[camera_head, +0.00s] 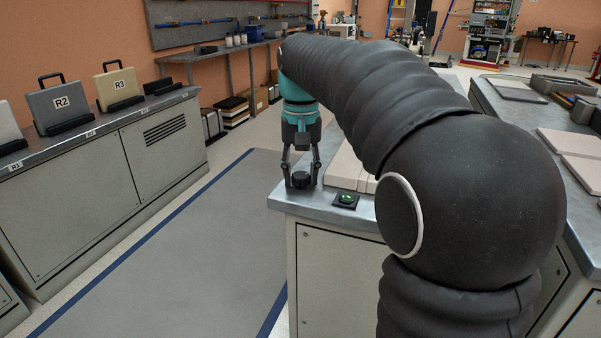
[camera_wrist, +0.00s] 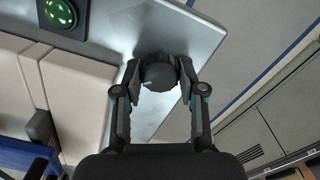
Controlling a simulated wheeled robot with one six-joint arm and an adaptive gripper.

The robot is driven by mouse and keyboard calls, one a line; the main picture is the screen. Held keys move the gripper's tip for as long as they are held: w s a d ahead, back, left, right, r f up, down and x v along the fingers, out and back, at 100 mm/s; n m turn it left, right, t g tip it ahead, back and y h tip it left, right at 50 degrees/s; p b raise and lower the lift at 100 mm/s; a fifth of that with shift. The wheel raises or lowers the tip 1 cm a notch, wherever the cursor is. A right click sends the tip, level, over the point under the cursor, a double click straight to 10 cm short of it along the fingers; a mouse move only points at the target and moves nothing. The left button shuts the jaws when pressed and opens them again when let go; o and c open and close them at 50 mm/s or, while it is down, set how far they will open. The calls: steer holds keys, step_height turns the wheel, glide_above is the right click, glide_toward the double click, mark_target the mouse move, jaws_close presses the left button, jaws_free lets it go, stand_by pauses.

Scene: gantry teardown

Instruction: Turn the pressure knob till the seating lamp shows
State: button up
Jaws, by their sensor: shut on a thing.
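The pressure knob (camera_head: 301,180) is a black round knob standing near the corner of the metal-topped cabinet. My gripper (camera_head: 301,172) points down over it, with its two fingers closed on the knob's sides. In the wrist view the knob (camera_wrist: 159,76) sits between the fingertips (camera_wrist: 159,72), and a small pale mark shows on its top. The seating lamp (camera_head: 346,198) is a green dome in a black square base, to the right of the knob.
Pale beige blocks (camera_head: 347,168) lie on the cabinet top (camera_head: 320,208) close to the lamp. Labelled cases (camera_head: 62,104) stand on a side counter at the left. The grey floor mat (camera_head: 190,245) between the counters is clear.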

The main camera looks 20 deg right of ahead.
mark_target(301, 175)
steer(key=m, duration=0.6)
steer(key=shift+f+m, duration=0.1)
steer(key=shift+m, duration=0.2)
stand_by(0.4)
steer(key=o, duration=1.1)
steer(key=shift+o, duration=0.2)
step_height(301, 175, up, 12)
